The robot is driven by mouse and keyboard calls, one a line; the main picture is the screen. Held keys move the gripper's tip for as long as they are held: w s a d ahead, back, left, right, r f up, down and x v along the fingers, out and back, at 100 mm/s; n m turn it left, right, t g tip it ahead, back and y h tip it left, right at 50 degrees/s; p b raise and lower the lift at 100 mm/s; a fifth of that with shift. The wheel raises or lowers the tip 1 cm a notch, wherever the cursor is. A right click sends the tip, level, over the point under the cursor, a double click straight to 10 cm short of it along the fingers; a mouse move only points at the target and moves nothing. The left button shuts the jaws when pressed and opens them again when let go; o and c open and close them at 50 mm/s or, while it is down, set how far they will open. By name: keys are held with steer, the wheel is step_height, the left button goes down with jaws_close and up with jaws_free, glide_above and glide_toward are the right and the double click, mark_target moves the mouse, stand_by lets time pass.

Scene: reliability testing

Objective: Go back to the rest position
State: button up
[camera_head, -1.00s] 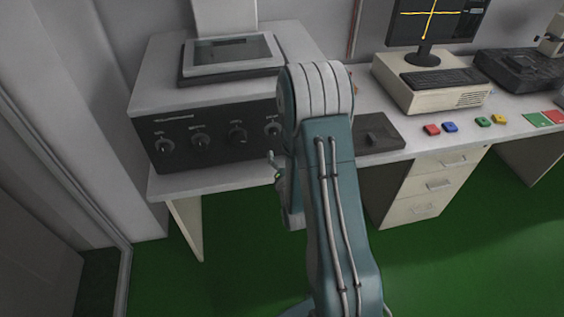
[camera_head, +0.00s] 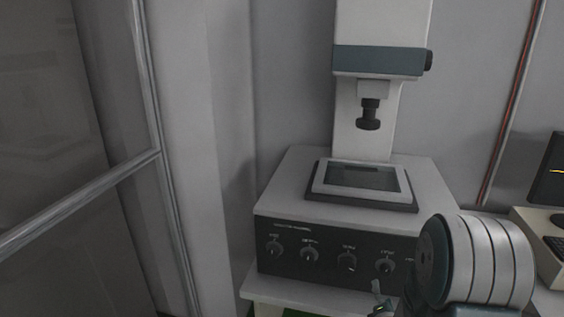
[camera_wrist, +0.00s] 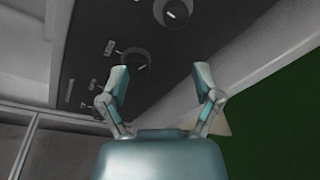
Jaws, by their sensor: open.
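My gripper (camera_wrist: 160,84) is open and empty in the wrist view. Its two fingers stand apart, with the dark knob panel (camera_wrist: 95,50) of the testing machine (camera_head: 290,195) behind the left finger and the pale bench edge behind the right one. In the head view my arm shows at the lower right, in front of the machine's right side. There only a small part of the gripper shows, near the lower edge beside the arm, and its fingers are not clear.
The machine has a framed plate (camera_head: 362,181) on top and a column with a dark plunger (camera_head: 369,115) above it. A monitor (camera_head: 552,175) stands at the far right. A framed glass panel (camera_head: 60,130) is at the left. Green floor (camera_wrist: 275,110) shows in the wrist view.

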steer(key=s+a+r+m+g+y, duration=0.1)
steer(key=s+a+r+m+g, duration=0.25)
steer(key=r+m, duration=0.25)
steer(key=s+a+r+m+g+y, duration=0.2)
steer(key=s+a+r+m, duration=0.15)
steer(key=r+m, duration=0.25)
steer(key=s+a+r+m+g, duration=0.2)
steer(key=s+m, duration=0.3)
steer(key=s, duration=0.3)
steer(key=s+a+r+m+g+y, duration=0.1)
steer(key=s+a+r+m+g, duration=0.2)
steer(key=s, duration=0.6)
steer(key=r+m, duration=0.1)
steer(key=m, duration=0.1)
steer(key=shift+s+m, duration=0.2)
steer(key=shift+m, duration=0.2)
steer(key=shift+a, duration=0.1)
